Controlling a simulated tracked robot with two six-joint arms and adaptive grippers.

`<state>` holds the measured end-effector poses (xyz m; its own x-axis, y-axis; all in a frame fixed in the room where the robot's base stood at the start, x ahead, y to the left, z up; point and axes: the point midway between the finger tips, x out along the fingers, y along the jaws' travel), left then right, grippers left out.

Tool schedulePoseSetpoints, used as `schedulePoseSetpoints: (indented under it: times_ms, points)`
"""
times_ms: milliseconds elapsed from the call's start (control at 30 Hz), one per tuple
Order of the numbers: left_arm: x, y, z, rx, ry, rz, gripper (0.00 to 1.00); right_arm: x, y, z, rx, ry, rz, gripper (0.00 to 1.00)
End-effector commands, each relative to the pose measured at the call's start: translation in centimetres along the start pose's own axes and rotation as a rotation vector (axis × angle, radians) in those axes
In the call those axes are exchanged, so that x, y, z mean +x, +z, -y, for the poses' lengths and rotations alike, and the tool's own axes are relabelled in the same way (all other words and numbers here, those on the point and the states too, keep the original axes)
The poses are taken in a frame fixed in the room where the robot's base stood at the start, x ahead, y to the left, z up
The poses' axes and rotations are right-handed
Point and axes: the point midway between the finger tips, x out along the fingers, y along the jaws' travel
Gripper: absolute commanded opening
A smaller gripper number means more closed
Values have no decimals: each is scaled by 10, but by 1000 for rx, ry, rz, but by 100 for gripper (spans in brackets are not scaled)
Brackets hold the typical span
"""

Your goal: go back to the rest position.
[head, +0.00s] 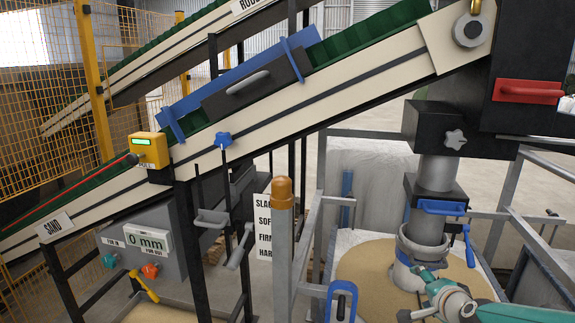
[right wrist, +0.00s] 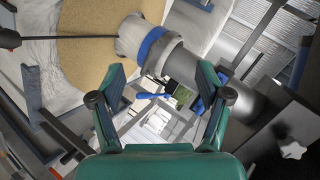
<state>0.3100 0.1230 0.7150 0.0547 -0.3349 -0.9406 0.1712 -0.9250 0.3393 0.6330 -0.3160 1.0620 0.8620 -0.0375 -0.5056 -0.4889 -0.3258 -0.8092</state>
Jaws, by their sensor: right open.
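My right gripper (head: 420,294) is at the lower right of the head view, just below the grey spout (head: 436,175). In the right wrist view the teal fingers of this gripper (right wrist: 160,78) stand wide apart with nothing gripped between them. Beyond them is the spout with its white sleeve (right wrist: 132,38) and blue clamp band (right wrist: 151,46). The sleeve (head: 408,262) hangs over a pile of sand (head: 365,270). The blue clamp lever (head: 469,246) is close above my right arm. My left gripper is not in view.
A sloping conveyor (head: 270,115) crosses the head view. A grey post with an orange cap (head: 282,192) and grey rails (head: 335,200) stand left of the spout. A black housing with a red handle (head: 528,92) is at upper right. Yellow fencing (head: 45,110) is at left.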

Motion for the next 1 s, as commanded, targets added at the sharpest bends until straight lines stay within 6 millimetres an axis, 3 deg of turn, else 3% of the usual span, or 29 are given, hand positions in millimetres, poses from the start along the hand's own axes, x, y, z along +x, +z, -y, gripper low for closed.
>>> schedulePoseSetpoints:
  times_ms: [33, 100, 267, 433, 600, 700, 800, 1000]
  points:
    - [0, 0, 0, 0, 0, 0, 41, 15, 29, -33, -28, 64, 55, 77]
    - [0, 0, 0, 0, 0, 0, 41, 28, 63, -72, -69, 135, 124, 77]
    - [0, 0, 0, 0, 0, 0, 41, 35, 144, -165, -186, 287, 298, 77]
    - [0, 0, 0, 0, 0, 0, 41, 8, 227, -262, -331, 424, 518, 77]
    - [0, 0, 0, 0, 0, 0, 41, -50, 295, -341, -492, 502, 762, 77]
    - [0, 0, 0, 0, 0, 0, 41, -85, 320, -368, -585, 506, 886, 77]
    - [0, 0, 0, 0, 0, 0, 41, -114, 331, -378, -704, 454, 981, 77]
    - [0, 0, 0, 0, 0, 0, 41, -111, 329, -376, -803, 387, 997, 77]
